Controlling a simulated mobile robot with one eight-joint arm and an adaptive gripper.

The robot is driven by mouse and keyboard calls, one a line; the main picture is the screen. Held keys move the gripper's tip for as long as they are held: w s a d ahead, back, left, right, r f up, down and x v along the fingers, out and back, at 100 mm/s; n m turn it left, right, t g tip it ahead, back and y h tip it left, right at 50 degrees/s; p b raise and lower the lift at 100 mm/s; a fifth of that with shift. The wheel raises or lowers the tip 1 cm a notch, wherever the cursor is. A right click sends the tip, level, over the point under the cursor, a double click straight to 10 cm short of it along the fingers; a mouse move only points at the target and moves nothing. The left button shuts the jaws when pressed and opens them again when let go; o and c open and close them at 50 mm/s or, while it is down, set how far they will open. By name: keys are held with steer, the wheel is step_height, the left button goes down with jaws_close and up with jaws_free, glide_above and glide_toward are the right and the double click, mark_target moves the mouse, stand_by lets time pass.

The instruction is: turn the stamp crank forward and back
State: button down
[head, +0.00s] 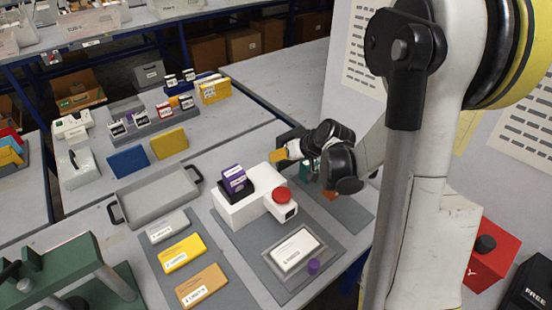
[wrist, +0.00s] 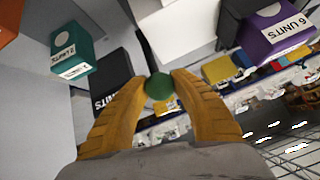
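The white stamp machine (head: 240,210) stands on a grey mat, with a purple box (head: 234,178) in its black holder and a red round top (head: 281,195) on its arm. Its white side shows at the top of the wrist view (wrist: 185,30), and the purple box at upper right (wrist: 272,32). My gripper (head: 281,156) is behind the machine, to its upper right. In the wrist view its yellow fingers (wrist: 162,80) close on both sides of a green round knob (wrist: 158,88), seemingly the crank's.
Teal (wrist: 72,48) and black (wrist: 115,75) boxes stand close beside my gripper. A label plate (head: 295,250) and small purple cylinder (head: 314,267) lie in front of the machine. A grey tray (head: 158,210) and several coloured blocks are left. A wall panel rises at right.

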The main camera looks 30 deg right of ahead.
steer(key=s+d+f+b, duration=0.1)
steer(key=s+f+b, duration=0.2)
steer(key=s, duration=0.2)
steer(key=shift+s+b, duration=0.2)
steer(key=shift+b, duration=0.1)
steer(key=shift+s, duration=0.1)
stand_by(0.5)
steer(key=c, duration=1)
jaws_free()
steer(key=shift+s, duration=0.1)
steer(key=v, duration=1.2)
